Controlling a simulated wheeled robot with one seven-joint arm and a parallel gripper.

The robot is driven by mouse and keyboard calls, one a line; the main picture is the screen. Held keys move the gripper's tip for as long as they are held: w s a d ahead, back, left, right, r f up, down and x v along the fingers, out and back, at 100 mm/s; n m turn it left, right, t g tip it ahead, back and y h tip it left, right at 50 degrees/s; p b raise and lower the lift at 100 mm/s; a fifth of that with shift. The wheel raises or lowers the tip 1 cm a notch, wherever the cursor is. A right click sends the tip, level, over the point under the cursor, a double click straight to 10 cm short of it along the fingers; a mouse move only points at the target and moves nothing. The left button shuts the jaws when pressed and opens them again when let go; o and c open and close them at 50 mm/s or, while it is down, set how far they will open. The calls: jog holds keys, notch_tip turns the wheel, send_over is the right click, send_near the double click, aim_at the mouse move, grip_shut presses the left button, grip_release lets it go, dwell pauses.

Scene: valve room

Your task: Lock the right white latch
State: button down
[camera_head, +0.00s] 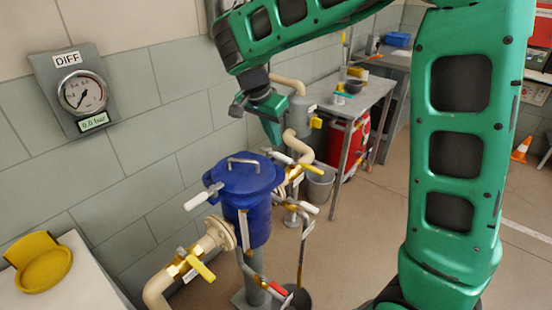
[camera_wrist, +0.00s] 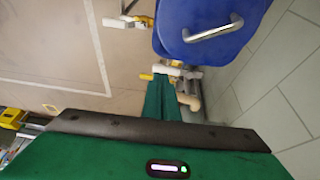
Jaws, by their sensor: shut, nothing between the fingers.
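A blue vessel (camera_head: 250,224) with a blue lid (camera_head: 238,174) and a silver handle stands near the wall. The left white latch (camera_head: 202,197) sticks outward from the lid's left side. The right white latch (camera_head: 279,157) sits at the lid's right rim, pointing outward, close to a yellow valve handle (camera_head: 306,166). My gripper (camera_head: 272,138) is shut and empty, pointing down just above and behind the right latch. In the wrist view my fingers (camera_wrist: 168,84) end beside the white latch (camera_wrist: 182,71), below the blue lid (camera_wrist: 205,30). I cannot tell whether they touch it.
Pipes with a yellow handle (camera_head: 201,268) and another white handle (camera_head: 304,207) surround the vessel. A gauge (camera_head: 82,92) hangs on the wall. Open floor lies to the right.

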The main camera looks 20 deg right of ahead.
aim_at(277, 158)
jog(key=shift+w+a, duration=0.3)
jog(key=shift+a, duration=0.4)
jog(key=shift+f, duration=0.15)
jog(key=x, duration=0.9)
jog(key=shift+w+d+f, duration=0.1)
jog(key=shift+d+f, duration=0.05)
jog(key=shift+f, duration=0.25)
